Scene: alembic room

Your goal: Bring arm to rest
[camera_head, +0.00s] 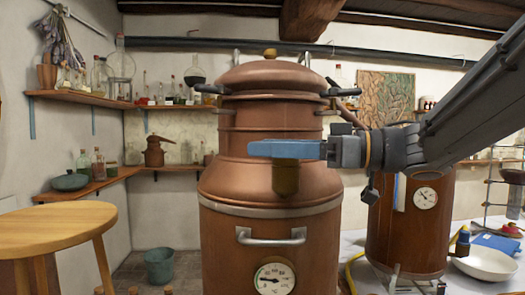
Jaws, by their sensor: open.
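My arm reaches in from the right edge of the head view. My gripper (268,149), with blue fingers, points left in front of the large copper still (270,225). The fingers are seen from the side, so the gap between them is hidden. A small dark brown cup-like piece (286,180) shows just below the fingers, against the still. I cannot tell whether it is fixed to the still or touches my gripper.
A second copper vessel (408,228) with a dial stands behind right on a white table, near a white bowl (486,264). A round wooden table (58,225) is at left. Shelves (90,98) with glassware line the walls. A bucket (159,265) sits on the floor.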

